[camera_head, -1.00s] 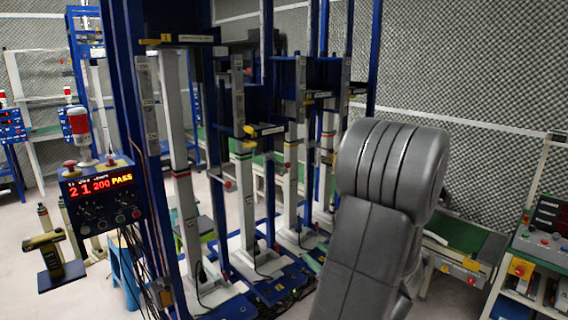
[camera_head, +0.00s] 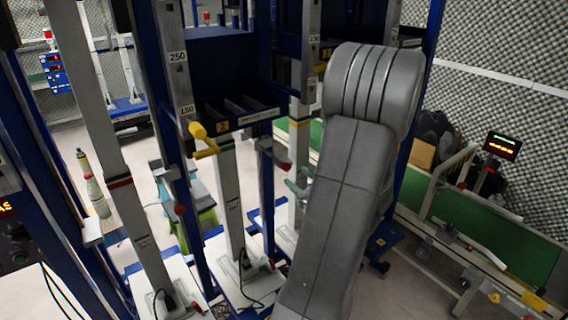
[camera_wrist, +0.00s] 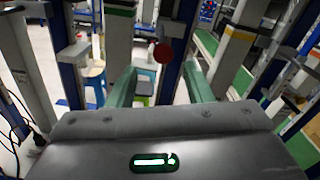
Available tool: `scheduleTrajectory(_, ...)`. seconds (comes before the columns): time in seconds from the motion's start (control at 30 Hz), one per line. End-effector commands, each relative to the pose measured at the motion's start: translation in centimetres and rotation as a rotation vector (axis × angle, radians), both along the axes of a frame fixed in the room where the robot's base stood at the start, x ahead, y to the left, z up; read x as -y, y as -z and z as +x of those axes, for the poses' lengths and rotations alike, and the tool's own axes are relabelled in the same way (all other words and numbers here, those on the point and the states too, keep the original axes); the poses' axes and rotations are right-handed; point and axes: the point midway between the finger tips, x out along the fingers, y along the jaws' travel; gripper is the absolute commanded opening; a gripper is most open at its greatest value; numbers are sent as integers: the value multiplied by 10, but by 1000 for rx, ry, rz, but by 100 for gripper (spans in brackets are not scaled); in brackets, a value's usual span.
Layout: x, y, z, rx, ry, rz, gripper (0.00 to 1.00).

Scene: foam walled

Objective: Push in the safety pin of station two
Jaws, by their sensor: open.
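The station two label (camera_head: 222,127) is on the front of a dark blue shelf. A yellow pin-like handle (camera_head: 201,140) sticks out just left of it, on a blue and grey post; I cannot tell how far in it is. My gripper (camera_wrist: 160,68) is open, with two green fingers apart and nothing held between them. In the wrist view a red round knob (camera_wrist: 163,52) on a post shows ahead, between the fingers. In the head view my arm hides most of the gripper; a green finger (camera_head: 298,184) shows left of the arm, right of the yellow handle.
Grey upright columns (camera_head: 228,190) and blue posts stand close on the left. Other red knobs (camera_head: 180,210) stick out from the posts. A green conveyor (camera_head: 500,250) runs at the right. Foam walls (camera_head: 500,90) stand behind.

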Motion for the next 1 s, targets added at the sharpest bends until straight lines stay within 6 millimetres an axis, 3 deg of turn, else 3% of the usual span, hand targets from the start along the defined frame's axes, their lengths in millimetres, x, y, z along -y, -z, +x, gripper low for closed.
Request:
scheduleTrajectory(0.2,-26,-2,34,1,-4,-1,46)
scheduleTrajectory(0.4,-41,-1,55,0,-2,0,46)
scheduleTrajectory(0.83,-46,0,63,1,0,-1,46)
scheduleTrajectory(1.0,-45,0,63,1,0,-1,13)
